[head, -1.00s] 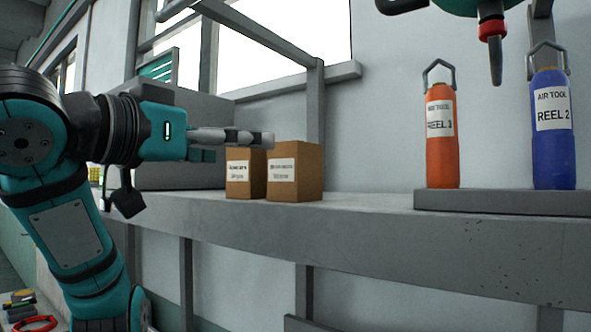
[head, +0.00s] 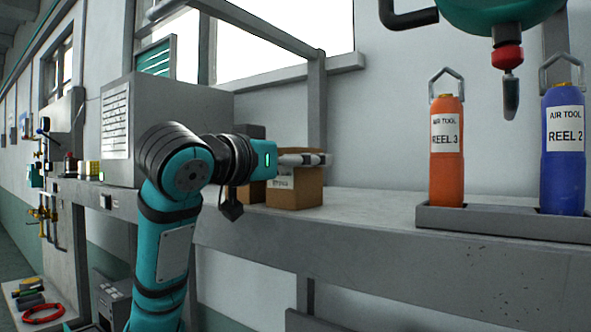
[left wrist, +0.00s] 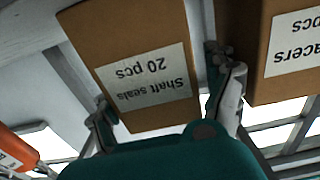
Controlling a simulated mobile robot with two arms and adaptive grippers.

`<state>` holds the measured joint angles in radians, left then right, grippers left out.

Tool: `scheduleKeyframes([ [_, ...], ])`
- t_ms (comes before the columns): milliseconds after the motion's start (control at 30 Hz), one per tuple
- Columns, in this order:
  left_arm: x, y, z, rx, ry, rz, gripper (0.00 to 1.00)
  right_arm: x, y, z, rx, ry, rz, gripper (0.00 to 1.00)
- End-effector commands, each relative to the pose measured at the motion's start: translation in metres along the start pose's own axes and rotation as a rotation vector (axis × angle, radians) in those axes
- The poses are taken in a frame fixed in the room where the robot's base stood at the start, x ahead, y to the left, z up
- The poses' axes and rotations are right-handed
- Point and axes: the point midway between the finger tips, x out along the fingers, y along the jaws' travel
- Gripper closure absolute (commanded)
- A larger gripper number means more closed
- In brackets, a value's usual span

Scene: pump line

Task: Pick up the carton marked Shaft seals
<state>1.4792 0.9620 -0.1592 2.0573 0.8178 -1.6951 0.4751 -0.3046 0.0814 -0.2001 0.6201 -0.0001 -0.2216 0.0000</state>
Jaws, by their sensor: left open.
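The carton marked Shaft seals (head: 312,190) is a brown box standing on the grey bench, partly hidden by my left gripper (head: 318,159). In the left wrist view the carton (left wrist: 140,35) shows its white label upside down, reading "Shaft seals 20 pcs". My left gripper (left wrist: 165,95) is open there, one finger toward each side of the carton; I cannot tell whether they touch it. A second brown carton (left wrist: 262,80), its label ending in "acers", stands close beside it, near one finger. In the head view this second carton (head: 251,194) is mostly hidden behind my arm.
The grey bench (head: 375,220) is clear right of the cartons. A grey tray (head: 480,222) holds an orange cylinder marked REEL 3 (head: 446,165) and a blue one marked REEL 2 (head: 563,165). A grey post (head: 316,110) rises behind the cartons. A grey cabinet (head: 165,125) stands left.

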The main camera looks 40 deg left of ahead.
Motion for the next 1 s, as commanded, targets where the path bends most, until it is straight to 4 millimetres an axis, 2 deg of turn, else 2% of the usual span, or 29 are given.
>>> scheduleKeyframes([
  [233,0.0020,0.0003,0.0005,0.000,0.001,0.001,0.13,-0.0001,-0.0001,0.0004,0.000,-0.001,0.000,0.65],
  [767,0.0018,0.0004,0.0006,0.000,0.000,0.001,0.83,0.0002,0.0006,-0.0047,0.000,0.007,0.001,0.65],
  [1000,0.0015,0.0002,-0.0006,0.000,0.002,0.001,0.83,0.0000,0.0000,-0.0050,0.001,0.008,0.000,0.65],
])
